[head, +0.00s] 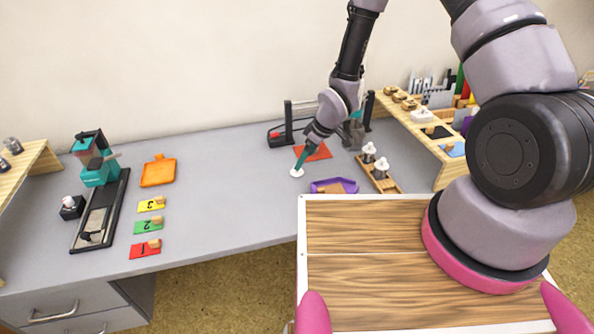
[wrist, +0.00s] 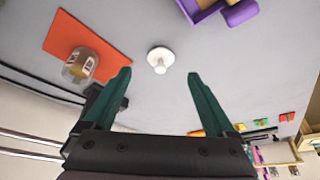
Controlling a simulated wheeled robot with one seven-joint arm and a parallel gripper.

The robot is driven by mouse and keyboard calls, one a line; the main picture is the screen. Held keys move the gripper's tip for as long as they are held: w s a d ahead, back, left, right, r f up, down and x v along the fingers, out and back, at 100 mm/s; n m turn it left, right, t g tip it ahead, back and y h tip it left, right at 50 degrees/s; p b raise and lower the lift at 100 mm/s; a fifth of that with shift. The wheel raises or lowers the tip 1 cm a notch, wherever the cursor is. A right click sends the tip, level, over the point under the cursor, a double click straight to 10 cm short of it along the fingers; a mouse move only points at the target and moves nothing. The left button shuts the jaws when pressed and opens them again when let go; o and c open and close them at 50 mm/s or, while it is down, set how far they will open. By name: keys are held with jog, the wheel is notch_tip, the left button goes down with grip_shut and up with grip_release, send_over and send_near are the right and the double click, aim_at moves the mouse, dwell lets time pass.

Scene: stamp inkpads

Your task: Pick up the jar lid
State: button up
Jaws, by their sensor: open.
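The jar lid is a small white disc with a knob, lying on the grey desk. In the wrist view the jar lid (wrist: 159,54) is just beyond and between the fingertips, knob toward me. In the head view the lid (head: 296,173) lies just below the fingertips. My gripper (wrist: 158,74) has its teal fingers spread, with nothing held between them. It also shows in the head view (head: 300,164), pointing down at the lid. A clear glass jar (wrist: 79,66) stands on an orange-red mat (wrist: 68,37), left of the fingers.
A purple tray (head: 333,186) and a wooden rack with white-topped jars (head: 391,185) are to the right. A black-framed stand (head: 289,124) is behind the gripper. Coloured number cards (head: 148,227) and a teal machine (head: 98,168) are far left. Desk left of the lid is clear.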

aim_at(299, 172)
jog(key=x, duration=0.5)
jog(key=shift+w+a+f, duration=0.1)
jog(key=shift+a+f, duration=0.15)
jog(key=shift+a, duration=0.05)
jog(key=c, duration=1.4)
